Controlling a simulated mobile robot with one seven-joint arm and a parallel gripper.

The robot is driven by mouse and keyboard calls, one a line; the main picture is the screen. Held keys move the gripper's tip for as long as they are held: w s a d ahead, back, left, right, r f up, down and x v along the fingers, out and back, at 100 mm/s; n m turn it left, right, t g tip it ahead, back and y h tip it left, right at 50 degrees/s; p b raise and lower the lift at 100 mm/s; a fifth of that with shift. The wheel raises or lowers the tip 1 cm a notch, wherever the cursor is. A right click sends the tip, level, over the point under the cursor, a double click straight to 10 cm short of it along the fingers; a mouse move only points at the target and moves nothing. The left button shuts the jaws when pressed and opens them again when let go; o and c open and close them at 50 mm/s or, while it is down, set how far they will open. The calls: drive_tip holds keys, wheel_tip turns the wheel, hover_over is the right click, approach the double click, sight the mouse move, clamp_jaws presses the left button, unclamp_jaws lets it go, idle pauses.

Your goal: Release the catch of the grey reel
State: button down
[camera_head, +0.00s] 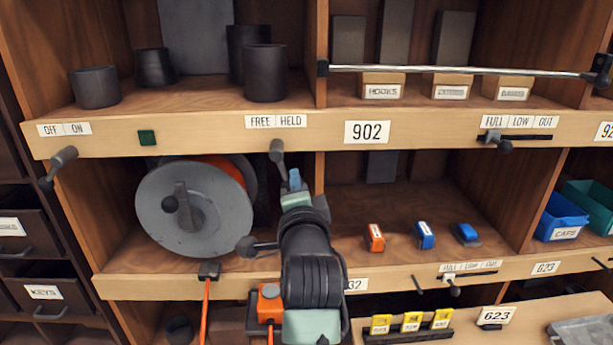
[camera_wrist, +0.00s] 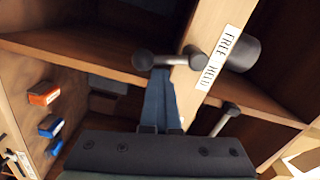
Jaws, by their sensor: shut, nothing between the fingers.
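The grey reel (camera_head: 180,225) is a large disc with a dark crank knob, on the middle shelf at left, with some orange showing behind its rim. Its catch lever (camera_head: 277,151) is mounted on the shelf edge below the FREE/HELD label (camera_head: 276,122); it also shows in the wrist view (camera_wrist: 167,60), jutting from the edge with a round end. My gripper (camera_head: 295,180) is shut and empty. Its blue fingers (camera_wrist: 162,78) reach up to the lever's shaft; I cannot tell whether they touch. In the head view, the fingers hide part of the lever's lower end.
Dark pots (camera_head: 265,73) stand on the shelf above. An OFF/ON lever (camera_head: 58,167) is at far left. Small orange (camera_head: 375,237) and blue (camera_head: 425,235) blocks sit to the right of my arm. An orange strap (camera_head: 206,305) hangs below the reel.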

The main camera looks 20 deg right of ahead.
drive_tip(key=a+m, duration=0.1)
drive_tip(key=m, duration=0.1)
drive_tip(key=a+f+m+b, duration=0.1)
drive_tip(key=shift+w+f+m, duration=0.2)
drive_tip(key=shift+w+m, duration=0.1)
drive_tip(key=shift+m, duration=0.1)
drive_tip(key=shift+w+a+r+m+b, duration=0.15)
drive_tip(key=shift+a+m+b, duration=0.35)
drive_tip(key=shift+m, duration=0.85)
drive_tip(key=shift+w+a+r+m+b, duration=0.15)
drive_tip(key=shift+a+m+b, duration=0.4)
drive_tip(key=shift+m, duration=0.85)
drive_tip(key=shift+w+a+m+b, duration=0.2)
drive_tip(key=shift+a+m+b, duration=0.3)
drive_tip(key=shift+m, duration=0.85)
drive_tip(key=shift+a, duration=0.1)
